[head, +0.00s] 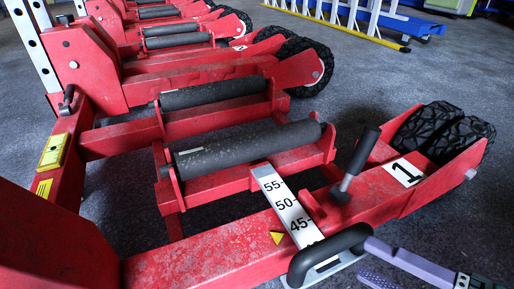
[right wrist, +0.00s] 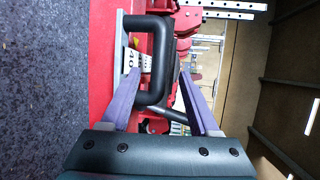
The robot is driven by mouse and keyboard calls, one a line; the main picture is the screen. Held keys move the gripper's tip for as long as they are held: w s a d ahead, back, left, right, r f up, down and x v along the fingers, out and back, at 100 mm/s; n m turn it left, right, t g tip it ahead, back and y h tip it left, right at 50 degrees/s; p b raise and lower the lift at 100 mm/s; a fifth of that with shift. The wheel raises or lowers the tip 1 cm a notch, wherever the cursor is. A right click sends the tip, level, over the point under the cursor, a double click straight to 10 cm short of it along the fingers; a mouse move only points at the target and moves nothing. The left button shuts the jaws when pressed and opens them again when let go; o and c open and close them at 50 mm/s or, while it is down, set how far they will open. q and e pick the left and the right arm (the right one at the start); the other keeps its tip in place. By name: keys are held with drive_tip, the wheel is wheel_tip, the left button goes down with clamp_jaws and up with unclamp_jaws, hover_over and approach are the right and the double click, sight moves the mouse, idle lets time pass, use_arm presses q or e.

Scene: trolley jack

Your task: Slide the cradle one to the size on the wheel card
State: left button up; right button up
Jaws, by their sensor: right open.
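Cradle one is a red jack (head: 230,245) with a white "1" plate (head: 404,171) and grey rollers (head: 245,148). A white scale strip (head: 283,203) shows 55, 50 and 45; its near end is partly covered. A yellow triangle (head: 277,237) sits beside the strip, close to 45. A black D-shaped handle (head: 322,252) is at the strip's near end; it also shows in the right wrist view (right wrist: 166,45). My right gripper (head: 363,262) is open, its purple fingers apart on either side of the handle's bar. No wheel card is readable. My left gripper is not in view.
A lever with a black grip (head: 364,150) stands on the frame near the plate. Black tyres (head: 440,130) are at the right end. More red jacks (head: 185,40) line up behind. A yellow box (head: 53,152) sits on the left beam. Open grey floor (head: 400,80) lies beyond.

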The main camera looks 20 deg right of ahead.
drive_tip(key=b, duration=0.5)
hover_over(315, 234)
drive_tip(key=s+a, duration=0.3)
drive_tip(key=shift+w+d+f, duration=0.1)
drive_tip(key=shift+d+f, duration=0.05)
drive_tip(key=shift+f, duration=0.3)
drive_tip(key=shift+w+d+f, duration=0.1)
drive_tip(key=shift+f, duration=0.35)
drive_tip(key=shift+p, duration=0.3)
drive_tip(key=shift+c, duration=0.4)
drive_tip(key=c, duration=0.9)
clamp_jaws()
